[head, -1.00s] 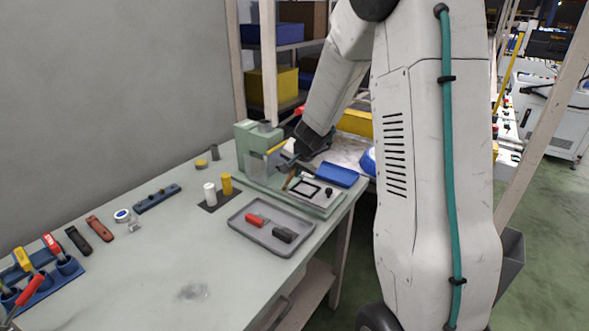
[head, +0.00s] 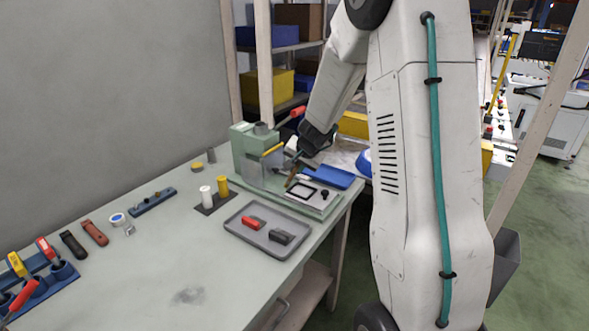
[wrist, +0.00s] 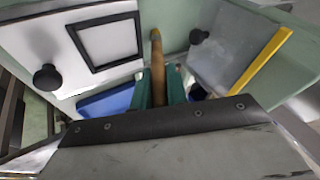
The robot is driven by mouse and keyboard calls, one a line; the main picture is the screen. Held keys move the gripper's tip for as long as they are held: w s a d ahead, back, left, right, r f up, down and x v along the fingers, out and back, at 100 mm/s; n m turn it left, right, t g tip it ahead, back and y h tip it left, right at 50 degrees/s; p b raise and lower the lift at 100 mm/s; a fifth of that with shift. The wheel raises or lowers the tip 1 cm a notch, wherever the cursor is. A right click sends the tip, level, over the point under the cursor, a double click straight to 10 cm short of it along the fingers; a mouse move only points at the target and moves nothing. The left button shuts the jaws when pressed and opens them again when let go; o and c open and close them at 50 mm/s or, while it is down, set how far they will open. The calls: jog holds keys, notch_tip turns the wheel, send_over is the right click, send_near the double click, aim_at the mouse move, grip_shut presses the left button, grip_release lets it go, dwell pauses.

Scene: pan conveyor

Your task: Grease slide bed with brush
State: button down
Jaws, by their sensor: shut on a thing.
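My gripper (head: 296,160) is over the green press-like machine (head: 246,145) at the far end of the bench. It is shut on a brush (wrist: 157,65) with a tan, wooden-looking body; the brush also shows in the head view (head: 291,180), pointing down. In the wrist view the brush tip lies over pale green surface between a white plate with a black square frame (wrist: 107,42) and a grey plate with a black knob (wrist: 199,37). I cannot tell whether the tip touches the bed. Which part is the slide bed is not clear.
A yellow bar (wrist: 264,60) runs along the grey plate. A blue tray (head: 328,176) lies behind the framed plate. A grey tray (head: 238,232) with a red and a dark item, and white and yellow cylinders (head: 222,184), stand nearer. The bench's front middle is clear.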

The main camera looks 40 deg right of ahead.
jog(key=shift+w+d, duration=0.3)
jog(key=shift+d, duration=0.5)
jog(key=shift+w+d, duration=0.3)
jog(key=shift+d, duration=0.5)
jog(key=shift+s+a, duration=0.3)
jog(key=shift+a, duration=0.55)
jog(key=shift+s+a, duration=0.3)
jog(key=shift+a, duration=0.5)
jog(key=shift+a, duration=0.1)
jog(key=shift+s+a+f, duration=0.1)
jog(key=shift+s+a, duration=0.2)
jog(key=shift+a, duration=0.45)
jog(key=shift+s+a, duration=0.3)
jog(key=shift+a, duration=0.4)
jog(key=shift+w+d, duration=0.3)
jog(key=shift+d, duration=0.5)
jog(key=shift+w+d, duration=0.3)
jog(key=shift+d, duration=0.5)
jog(key=shift+w+d, duration=0.3)
jog(key=shift+d, duration=0.5)
jog(key=shift+w+d, duration=0.3)
jog(key=shift+d, duration=0.5)
jog(key=shift+a, duration=1.9)
jog(key=shift+a, duration=0.1)
